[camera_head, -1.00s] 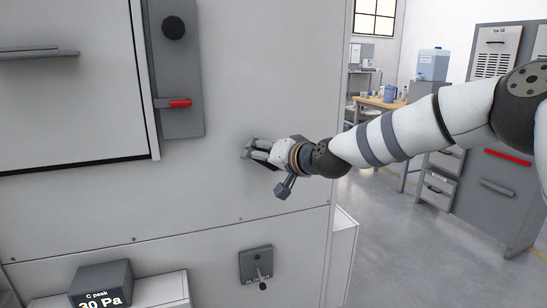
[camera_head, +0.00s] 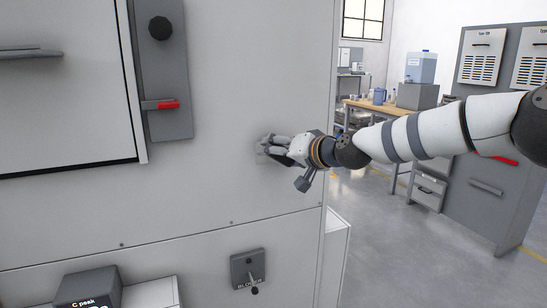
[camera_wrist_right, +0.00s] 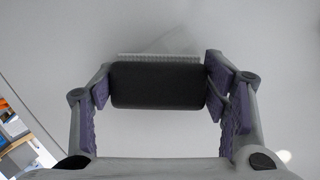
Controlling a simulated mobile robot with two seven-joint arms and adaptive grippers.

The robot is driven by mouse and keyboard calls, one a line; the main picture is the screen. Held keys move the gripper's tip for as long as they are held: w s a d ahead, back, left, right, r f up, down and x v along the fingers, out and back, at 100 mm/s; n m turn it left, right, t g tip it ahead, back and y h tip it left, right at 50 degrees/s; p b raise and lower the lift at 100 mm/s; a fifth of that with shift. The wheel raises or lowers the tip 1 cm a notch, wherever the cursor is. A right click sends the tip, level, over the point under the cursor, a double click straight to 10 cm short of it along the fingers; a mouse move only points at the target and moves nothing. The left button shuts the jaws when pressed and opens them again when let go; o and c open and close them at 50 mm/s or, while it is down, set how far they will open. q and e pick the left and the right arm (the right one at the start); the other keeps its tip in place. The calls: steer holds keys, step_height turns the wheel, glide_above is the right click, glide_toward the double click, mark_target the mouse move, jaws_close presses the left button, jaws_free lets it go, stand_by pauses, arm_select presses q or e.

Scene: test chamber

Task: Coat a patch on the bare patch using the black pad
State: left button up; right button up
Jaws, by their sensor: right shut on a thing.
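My right gripper (camera_head: 266,150) is at the pale cabinet wall, its fingers pointing at the panel. In the right wrist view, my right gripper (camera_wrist_right: 157,85) is shut on the black pad (camera_wrist_right: 157,88), a dark rounded block held between the purple-lined fingers. A pale ridged strip shows along the pad's far edge. Just beyond it, a faint lighter angular patch (camera_wrist_right: 180,42) shows on the wall, partly hidden by the pad. I cannot tell whether the pad touches the wall. My left gripper is not in view.
The cabinet wall (camera_head: 220,190) is flat and clear around the gripper. A grey latch plate with a red-tipped handle (camera_head: 165,105) is to the left. A blower switch (camera_head: 248,268) is below. A workbench (camera_head: 385,108) stands behind at the right.

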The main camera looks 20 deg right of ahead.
mark_target(248, 157)
steer(key=d, duration=0.2)
steer(key=shift+d+f, duration=0.1)
steer(key=shift+d, duration=0.3)
steer(key=shift+w, duration=0.1)
steer(key=shift+a+r+p, duration=0.15)
steer(key=shift+a+r, duration=0.05)
steer(key=shift+a, duration=0.45)
steer(key=shift+a+r+p, duration=0.15)
steer(key=shift+a, duration=0.5)
steer(key=shift+a+f, duration=0.15)
steer(key=shift+a, duration=0.25)
steer(key=shift+a+p, duration=0.55)
steer(key=shift+a, duration=2.25)
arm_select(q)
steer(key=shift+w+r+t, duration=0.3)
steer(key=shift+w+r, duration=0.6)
